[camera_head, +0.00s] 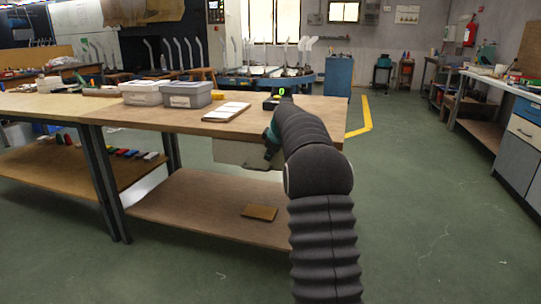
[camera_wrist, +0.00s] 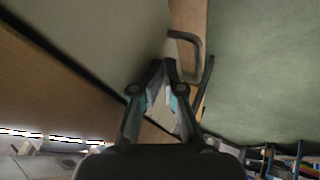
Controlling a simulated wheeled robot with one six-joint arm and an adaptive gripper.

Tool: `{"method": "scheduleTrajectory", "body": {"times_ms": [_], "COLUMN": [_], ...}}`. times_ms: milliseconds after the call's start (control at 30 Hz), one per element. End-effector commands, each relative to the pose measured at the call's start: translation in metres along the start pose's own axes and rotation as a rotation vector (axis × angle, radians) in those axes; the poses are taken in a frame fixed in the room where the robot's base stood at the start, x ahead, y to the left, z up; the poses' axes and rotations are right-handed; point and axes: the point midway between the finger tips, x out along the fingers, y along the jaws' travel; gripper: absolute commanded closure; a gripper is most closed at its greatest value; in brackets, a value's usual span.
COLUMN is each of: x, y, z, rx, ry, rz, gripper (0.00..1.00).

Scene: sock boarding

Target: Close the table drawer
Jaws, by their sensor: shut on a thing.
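The table drawer (camera_head: 235,152) is a pale grey box under the front edge of the wooden workbench (camera_head: 180,118). Its pale flat surface fills the upper left of the wrist view (camera_wrist: 105,40). A dark grey curved handle (camera_wrist: 192,45) shows just beyond my fingertips in the wrist view. My gripper (camera_wrist: 165,70) is at the handle with its fingers closed together on it; the exact contact is partly hidden by the fingers. In the head view my gripper (camera_head: 269,150) is at the drawer's right part, and my arm hides what is behind it. How far the drawer stands out is unclear.
Grey bins (camera_head: 187,94), a white paper (camera_head: 227,112) and a dark device (camera_head: 273,103) sit on the benchtop. A lower shelf (camera_head: 200,205) holds a brown flat piece (camera_head: 260,212). Green floor is clear to the right, before another bench (camera_head: 500,85).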

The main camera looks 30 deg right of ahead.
Motion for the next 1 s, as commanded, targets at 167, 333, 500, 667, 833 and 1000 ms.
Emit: {"method": "scheduleTrajectory", "body": {"times_ms": [167,333,500,667,833,1000], "x": [0.0,-0.003,-0.021,-0.058,-0.089,-0.108], "y": [-0.001,-0.014,-0.033,-0.028,-0.028,-0.028], "z": [-0.002,-0.002,-0.007,-0.004,-0.003,-0.003], "rx": [0.0,-0.001,-0.001,0.003,0.004,0.004], "ry": [0.003,0.003,0.005,0.002,0.0,-0.001], "rz": [0.004,0.004,0.006,0.008,0.006,0.004], "gripper": [1.0,1.0,1.0,1.0,1.0,1.0]}}
